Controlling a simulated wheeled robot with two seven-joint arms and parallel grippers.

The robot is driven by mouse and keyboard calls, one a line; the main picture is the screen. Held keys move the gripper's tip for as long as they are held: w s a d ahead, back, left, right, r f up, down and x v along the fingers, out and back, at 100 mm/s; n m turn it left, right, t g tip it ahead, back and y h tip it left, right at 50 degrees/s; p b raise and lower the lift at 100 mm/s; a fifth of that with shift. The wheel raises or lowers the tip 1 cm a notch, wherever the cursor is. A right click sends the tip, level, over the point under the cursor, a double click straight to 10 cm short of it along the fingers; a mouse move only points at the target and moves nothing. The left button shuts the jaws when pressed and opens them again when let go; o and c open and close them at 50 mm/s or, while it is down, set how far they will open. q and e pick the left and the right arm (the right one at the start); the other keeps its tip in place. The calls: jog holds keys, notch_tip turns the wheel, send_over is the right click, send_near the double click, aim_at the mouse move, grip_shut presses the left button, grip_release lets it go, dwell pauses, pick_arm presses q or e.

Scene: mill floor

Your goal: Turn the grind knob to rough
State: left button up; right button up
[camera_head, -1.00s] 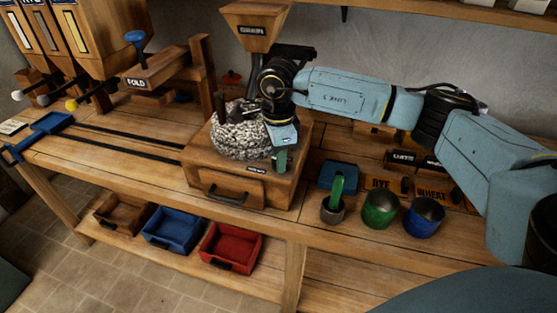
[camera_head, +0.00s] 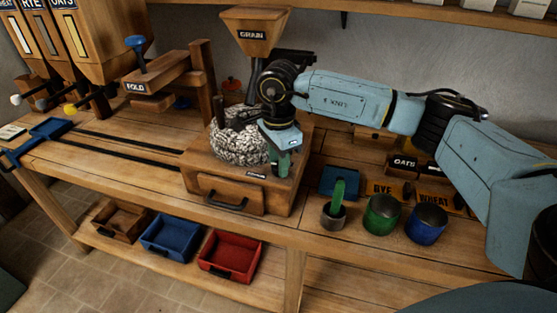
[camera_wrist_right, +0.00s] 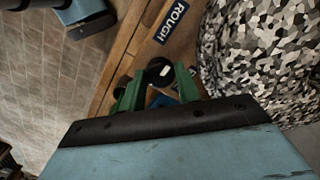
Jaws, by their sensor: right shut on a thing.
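The grinder (camera_head: 232,172) is a wooden box with a grey speckled millstone (camera_head: 238,146) on top, in the middle of the head view. My right gripper (camera_head: 282,165) points down at the box's right front corner, right of the stone, its green fingers low against the box. In the right wrist view my gripper (camera_wrist_right: 158,88) has its fingers on either side of the dark grind knob (camera_wrist_right: 158,72), which bears a white mark. A blue "ROUGH" label (camera_wrist_right: 172,22) lies beyond the knob. The gripper hides the knob in the head view.
The grain hopper (camera_head: 254,35) hangs above the grinder. A small cup (camera_head: 333,216) with a green handle, a green cup (camera_head: 382,215) and a blue cup (camera_head: 426,223) stand to the right. A drawer (camera_head: 229,194) is in the grinder's front.

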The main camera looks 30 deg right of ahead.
jog(key=o, duration=1)
jog(key=shift+r, duration=0.15)
notch_tip(320, 180, up, 13)
jog(key=shift+r, duration=0.1)
jog(key=shift+a, duration=0.1)
